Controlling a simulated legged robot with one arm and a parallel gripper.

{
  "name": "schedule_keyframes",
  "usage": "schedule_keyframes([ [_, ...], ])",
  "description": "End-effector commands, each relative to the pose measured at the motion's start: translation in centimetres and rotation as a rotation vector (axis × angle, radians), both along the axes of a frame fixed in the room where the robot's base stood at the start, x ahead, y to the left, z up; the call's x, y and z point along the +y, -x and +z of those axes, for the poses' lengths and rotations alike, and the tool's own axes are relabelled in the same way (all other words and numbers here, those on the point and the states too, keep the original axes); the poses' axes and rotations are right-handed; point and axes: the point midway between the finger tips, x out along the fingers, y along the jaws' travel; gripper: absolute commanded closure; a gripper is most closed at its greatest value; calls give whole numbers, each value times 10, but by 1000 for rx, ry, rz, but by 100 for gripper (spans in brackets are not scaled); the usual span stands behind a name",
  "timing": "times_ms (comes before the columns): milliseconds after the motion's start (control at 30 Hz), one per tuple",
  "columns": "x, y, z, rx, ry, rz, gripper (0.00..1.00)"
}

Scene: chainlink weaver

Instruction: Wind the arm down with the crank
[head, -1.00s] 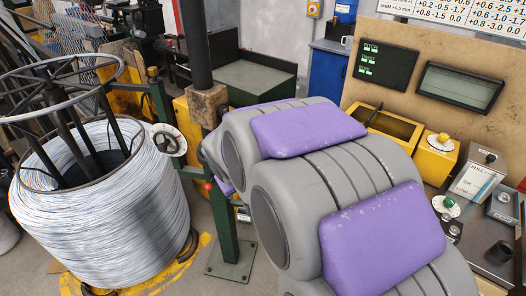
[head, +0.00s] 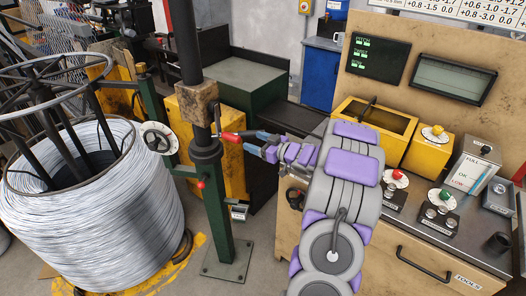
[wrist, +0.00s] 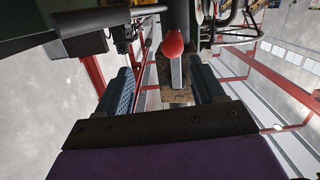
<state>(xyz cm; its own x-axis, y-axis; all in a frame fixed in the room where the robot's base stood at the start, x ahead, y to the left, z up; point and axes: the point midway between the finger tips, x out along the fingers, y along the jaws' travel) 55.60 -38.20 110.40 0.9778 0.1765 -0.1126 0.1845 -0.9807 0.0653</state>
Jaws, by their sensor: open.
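The crank with its red handle (head: 231,137) sticks out to the right from the dark upright on the green post (head: 218,225), below a rusty block (head: 194,103). My gripper (head: 256,142) is open just right of the handle, pointing left at it. In the wrist view the red handle end (wrist: 173,45) shows between the two blue-grey fingers, with free space on both sides. Whether the fingertips overlap the handle's length is unclear. A small red knob (head: 201,184) sits lower on the post.
A large wire coil (head: 95,215) stands on the left, with a handwheel (head: 160,138) between it and the post. At right is a workbench (head: 400,235) with yellow boxes and knobs. Some floor around the post's base is clear.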

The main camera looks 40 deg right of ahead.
Motion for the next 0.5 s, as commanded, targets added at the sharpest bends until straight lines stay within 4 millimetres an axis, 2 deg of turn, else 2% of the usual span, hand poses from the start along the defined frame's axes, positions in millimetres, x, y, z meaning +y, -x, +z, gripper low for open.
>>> schedule_keyframes([
  [100,-3,19,-13,-56,-56,59,32],
  [267,1,29,-15,-93,-90,102,32],
  [367,5,22,-16,-96,-91,109,32],
  [500,12,0,-17,-95,-91,111,32],
])
